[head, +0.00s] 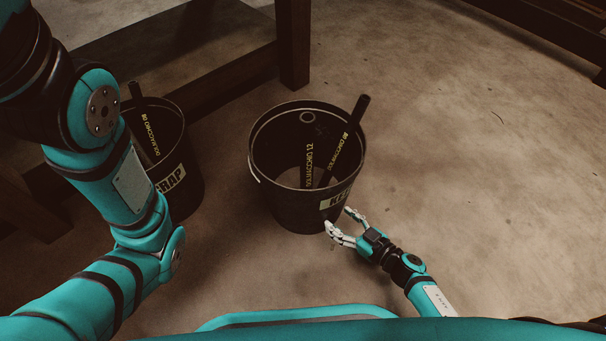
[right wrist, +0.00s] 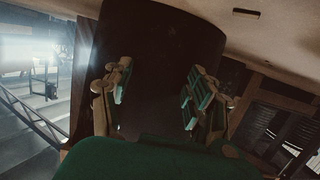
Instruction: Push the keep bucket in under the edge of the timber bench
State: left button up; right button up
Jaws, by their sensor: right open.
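The keep bucket (head: 290,205) is black and stands upright on the floor in the middle of the head view, its label partly hidden by my right gripper. Two black hose pieces stand in it. Its dark wall (right wrist: 160,60) fills the middle of the right wrist view. My right gripper (head: 338,222) is open at the bucket's near right side, low down, fingers towards the wall; I cannot tell whether they touch it. The timber bench, with a dark leg (head: 293,45) and a low beam (head: 215,88), stands behind the bucket. My left arm shows at the left, but its gripper does not.
The scrap bucket (head: 185,195), also black, with a hose piece (head: 143,122) in it, stands left of the keep bucket, partly behind my left arm. The floor (head: 470,170) to the right is clear. Another dark timber piece (head: 550,30) lies at the top right.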

jog(key=shift+w+a+r, duration=0.1)
jog(key=shift+w+a, duration=0.75)
jog(key=shift+w, duration=0.25)
jog(key=shift+w+a+r, duration=0.1)
jog(key=shift+w+a, duration=0.6)
jog(key=shift+w, duration=0.25)
jog(key=b, duration=0.1)
send_near(282, 167)
jog(key=shift+s+d+f, duration=0.4)
jog(key=shift+s+d, duration=0.3)
jog(key=shift+s+d+f, duration=0.4)
jog(key=shift+s+d, duration=0.25)
jog(key=shift+s, duration=0.05)
jog(key=shift+r+b+x, duration=0.25)
jog(key=shift+b+x, duration=0.1)
jog(key=shift+x, duration=0.7)
jog(key=shift+r+b+x, duration=0.25)
jog(key=shift+b+x, duration=0.05)
jog(key=shift+x, duration=0.8)
jog(key=shift+a+r+b+x, duration=0.15)
jog(key=shift+b+x, duration=0.25)
jog(key=shift+x, duration=0.75)
jog(key=shift+a+r+b+x, duration=0.15)
jog(key=shift+b+x, duration=0.2)
jog(key=shift+x, duration=0.8)
jog(key=shift+r+b+x, duration=0.2)
jog(key=shift+b+x, duration=0.25)
jog(key=shift+x, duration=0.4)
jog(key=shift+w+a+r, duration=0.1)
jog(key=shift+w+a, duration=0.1)
